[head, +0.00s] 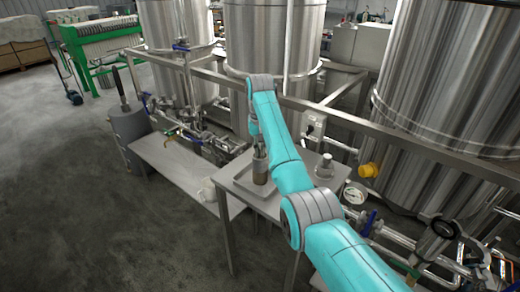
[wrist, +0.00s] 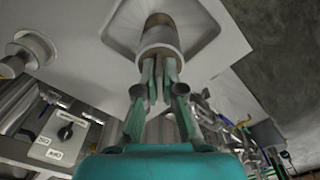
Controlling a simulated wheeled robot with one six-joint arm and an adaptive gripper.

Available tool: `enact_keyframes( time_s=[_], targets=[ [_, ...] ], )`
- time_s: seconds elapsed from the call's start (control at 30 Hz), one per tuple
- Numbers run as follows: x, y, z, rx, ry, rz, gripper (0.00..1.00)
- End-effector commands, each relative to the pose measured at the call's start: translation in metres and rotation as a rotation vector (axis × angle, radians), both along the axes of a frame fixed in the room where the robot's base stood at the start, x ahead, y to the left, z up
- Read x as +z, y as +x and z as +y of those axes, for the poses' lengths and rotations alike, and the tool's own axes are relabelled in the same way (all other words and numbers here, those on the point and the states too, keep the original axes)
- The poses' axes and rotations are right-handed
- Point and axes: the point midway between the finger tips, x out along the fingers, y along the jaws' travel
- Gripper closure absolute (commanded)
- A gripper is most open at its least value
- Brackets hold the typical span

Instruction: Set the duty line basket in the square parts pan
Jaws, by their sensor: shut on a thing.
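The duty line basket (head: 260,171) is a small brownish metal cylinder with a paler rim. It is upright within the outline of the square parts pan (head: 238,183), a shallow grey tray on the small steel table. My gripper (head: 258,152) is above the basket, shut on its top. In the wrist view the fingers (wrist: 158,72) close on the upper end of the basket (wrist: 160,36), and the pan (wrist: 205,42) spreads around it. I cannot tell whether the basket's bottom touches the pan floor, and my arm hides part of the table.
A steel fitting (head: 325,166) stands on the table right of the pan. A switch box (head: 312,127) is behind it. Pipes, a rail and large tanks (head: 275,45) close off the back.

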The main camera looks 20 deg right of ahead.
Motion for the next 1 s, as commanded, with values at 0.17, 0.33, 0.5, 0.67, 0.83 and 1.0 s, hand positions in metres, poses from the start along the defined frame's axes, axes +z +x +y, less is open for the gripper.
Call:
enact_keyframes(
  time_s=[0.17,0.33,0.5,0.67,0.83,1.0],
  targets=[
    [-0.001,0.000,0.000,0.000,0.000,0.000,0.68],
    [-0.001,0.000,0.000,0.000,0.000,0.000,0.68],
    [0.004,0.000,0.000,0.000,0.000,-0.001,0.68],
    [0.024,0.002,-0.001,0.000,0.000,-0.003,0.68],
    [0.059,0.004,-0.003,0.000,0.000,-0.002,0.68],
    [0.088,0.012,-0.004,0.000,0.000,-0.001,0.68]
  ],
)
